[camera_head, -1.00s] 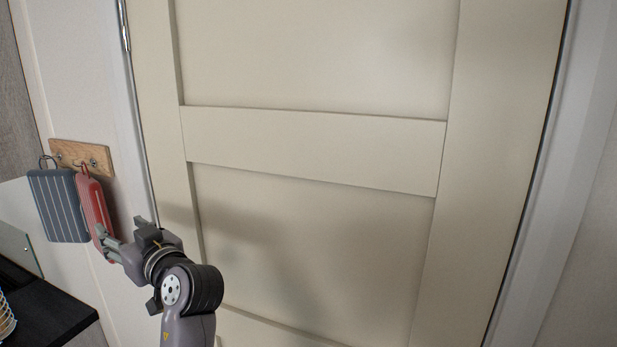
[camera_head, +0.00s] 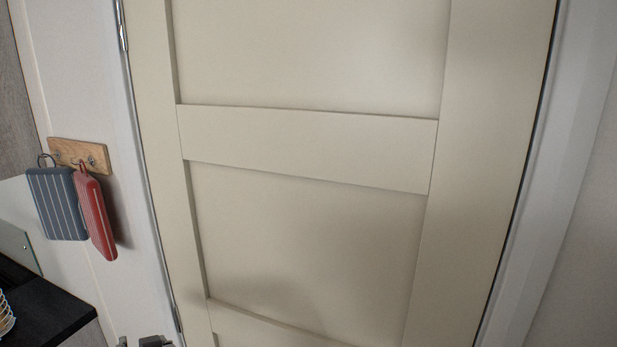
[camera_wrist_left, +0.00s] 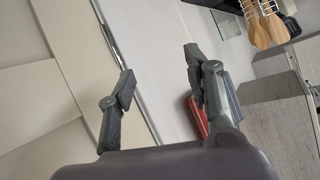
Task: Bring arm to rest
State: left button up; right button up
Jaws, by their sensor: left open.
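My left gripper (camera_wrist_left: 158,85) is open and empty in the left wrist view, its two fingers wide apart. In the head view only a small dark part of my left arm shows at the bottom edge. A red pot holder (camera_head: 96,215) and a dark blue striped pot holder (camera_head: 57,205) hang from a wooden hook board (camera_head: 80,156) on the wall at the left. In the left wrist view a bit of the red pot holder (camera_wrist_left: 198,118) shows behind the right finger, apparently beyond it. My right gripper is in neither view.
A cream panelled door (camera_head: 310,150) fills the middle of the head view and is shut. A black counter (camera_head: 45,318) with a wire rack (camera_head: 5,315) is at the lower left. Wooden utensils (camera_wrist_left: 264,28) and a grey cabinet (camera_wrist_left: 275,120) show in the left wrist view.

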pick_arm(q)
jog(key=s+d+f+m+g+h, duration=0.2)
jog(key=s+d+f+h, duration=0.15)
jog(key=s+f, duration=0.4)
jog(key=s+d+f+m+g+h, duration=0.25)
jog(key=s+d+f, duration=0.2)
jog(key=s, duration=0.55)
jog(key=s+d+f+m+g+h, duration=0.2)
jog(key=s+d+f+m, duration=0.1)
jog(key=s+f, duration=0.5)
notch_tip(320, 180, down, 30)
jog(key=s+r+g+b, duration=0.1)
jog(key=s+b, duration=0.2)
jog(key=b, duration=0.2)
jog(key=s+a+f+g+b, duration=0.1)
jog(key=s+a+f+b, duration=0.2)
jog(key=s+f, duration=1.3)
notch_tip(320, 180, down, 4)
jog(key=shift+a+b, duration=0.2)
jog(key=shift+b, duration=0.35)
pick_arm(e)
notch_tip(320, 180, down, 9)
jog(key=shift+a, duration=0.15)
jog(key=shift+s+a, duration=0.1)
